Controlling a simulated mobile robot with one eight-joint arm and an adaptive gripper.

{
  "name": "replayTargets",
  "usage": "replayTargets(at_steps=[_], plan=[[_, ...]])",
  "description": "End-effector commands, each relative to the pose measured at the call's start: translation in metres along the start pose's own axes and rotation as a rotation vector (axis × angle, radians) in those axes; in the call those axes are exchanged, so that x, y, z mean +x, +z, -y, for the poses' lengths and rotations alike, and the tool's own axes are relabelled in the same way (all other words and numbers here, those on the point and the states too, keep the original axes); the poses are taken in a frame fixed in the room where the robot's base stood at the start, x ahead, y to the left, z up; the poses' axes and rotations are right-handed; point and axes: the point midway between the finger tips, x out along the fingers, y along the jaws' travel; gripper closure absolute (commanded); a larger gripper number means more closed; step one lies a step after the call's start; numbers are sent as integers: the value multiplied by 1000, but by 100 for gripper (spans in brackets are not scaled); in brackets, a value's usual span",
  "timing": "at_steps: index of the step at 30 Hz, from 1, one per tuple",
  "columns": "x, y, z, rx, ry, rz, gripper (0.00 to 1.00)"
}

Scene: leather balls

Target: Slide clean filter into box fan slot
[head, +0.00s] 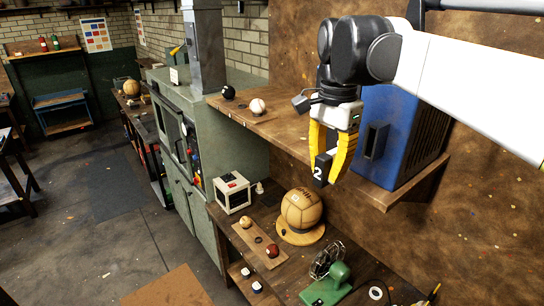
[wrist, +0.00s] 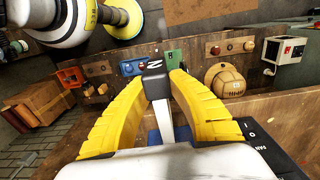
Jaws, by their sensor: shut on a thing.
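I cannot tell if this block is the clean filter. A blue box (head: 408,125) with a black front panel stands on the shelf, just right of my gripper. A black panel with "FAN" lettering (wrist: 270,152) shows in the wrist view at lower right. No slot opening is clearly visible.
The wooden shelf (head: 285,132) carries dark and pale balls at its left. The bench below holds a large tan ball (head: 301,210), a white box (head: 232,193), a ball tray (head: 257,243) and a green caged fan (head: 328,280). Open floor lies left.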

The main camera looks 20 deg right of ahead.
Motion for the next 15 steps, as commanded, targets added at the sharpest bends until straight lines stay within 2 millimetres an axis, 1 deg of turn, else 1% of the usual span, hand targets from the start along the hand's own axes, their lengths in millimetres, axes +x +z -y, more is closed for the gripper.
replayTargets(at_steps=[1,3,8,15], plan=[[-9,0,-2,12,0,0,100],[-12,-1,-3,23,0,0,100],[-12,-8,-3,30,0,0,100],[-12,-32,-4,30,0,0,100]])
